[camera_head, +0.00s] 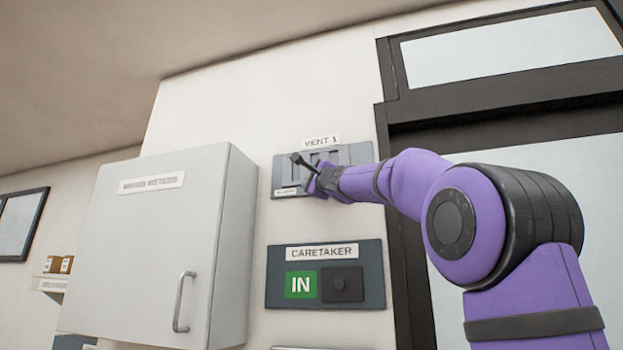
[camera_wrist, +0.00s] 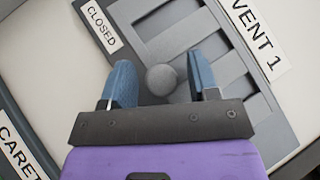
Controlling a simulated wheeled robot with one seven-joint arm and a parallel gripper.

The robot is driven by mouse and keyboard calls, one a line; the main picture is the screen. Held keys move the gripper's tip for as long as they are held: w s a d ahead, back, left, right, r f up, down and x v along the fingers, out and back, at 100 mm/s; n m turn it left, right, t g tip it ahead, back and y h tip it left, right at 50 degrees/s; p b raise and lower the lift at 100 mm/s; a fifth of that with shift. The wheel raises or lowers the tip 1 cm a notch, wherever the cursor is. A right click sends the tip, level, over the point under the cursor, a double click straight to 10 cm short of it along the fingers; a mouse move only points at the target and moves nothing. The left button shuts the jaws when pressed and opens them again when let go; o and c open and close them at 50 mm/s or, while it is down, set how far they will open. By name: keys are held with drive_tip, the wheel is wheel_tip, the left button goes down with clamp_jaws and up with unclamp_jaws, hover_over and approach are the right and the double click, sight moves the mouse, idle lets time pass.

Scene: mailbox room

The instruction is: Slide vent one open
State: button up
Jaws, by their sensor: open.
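Vent 1 is a grey slatted panel (camera_head: 355,154) on the wall, under a "VENT 1" label (camera_head: 321,142). In the wrist view the vent (camera_wrist: 240,110) shows its slats, a round grey knob (camera_wrist: 161,79) and a "CLOSED" label (camera_wrist: 102,27). My gripper (camera_wrist: 160,82) is open, with one blue finger on each side of the knob. There is a gap between the knob and each finger; I cannot tell how deep the fingers reach. In the head view my gripper (camera_head: 312,172) is in front of the vent's left part and hides the knob.
A "CARETAKER" panel (camera_head: 375,255) with a green "IN" sign (camera_head: 301,285) is on the wall below the vent. A grey cabinet (camera_head: 140,240) with a handle projects at the left. A dark door frame (camera_head: 395,200) stands close on the right.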

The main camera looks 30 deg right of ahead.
clamp_jaws()
drive_tip(key=shift+s+d, duration=1)
drive_tip(key=shift+s, duration=0.25)
unclamp_jaws()
drive_tip(key=shift+s, duration=0.1)
drive_tip(key=shift+s, duration=0.15)
drive_tip(key=v, duration=1)
drive_tip(key=shift+s+f, duration=0.15)
drive_tip(key=shift+s, duration=0.1)
